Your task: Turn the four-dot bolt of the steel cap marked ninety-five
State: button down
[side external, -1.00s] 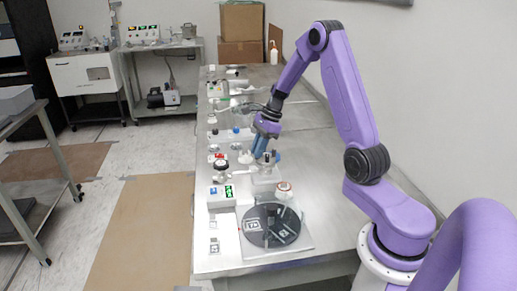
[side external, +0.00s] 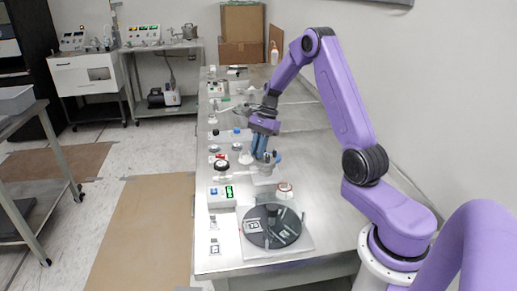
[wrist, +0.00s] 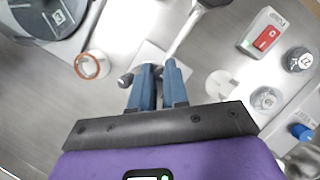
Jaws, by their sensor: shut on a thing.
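My gripper (side external: 262,156) is over a pale block (side external: 264,180) near the middle of the bench. In the wrist view its two blue fingers (wrist: 159,68) are close together, shut on a small part they mostly hide. A dark round knob (wrist: 126,80) shows just left of the fingers. A steel cap marked ninety-five and a four-dot bolt cannot be made out. Two round grey caps stand to the right in the wrist view, one upper (wrist: 299,60) and one lower (wrist: 265,99); their marks are too small to read surely.
A black turntable (side external: 258,240) with tags and bars lies at the bench's front. An orange-rimmed round jar (side external: 285,190) stands behind it. A box with a green display (side external: 221,196) is at the left edge. A dark-ended pale rod (wrist: 187,32) reaches close to the fingers.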

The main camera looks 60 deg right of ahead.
jog(key=c, duration=1.1)
grip_release()
jog(key=v, duration=1.7)
jog(key=shift+r, duration=0.3)
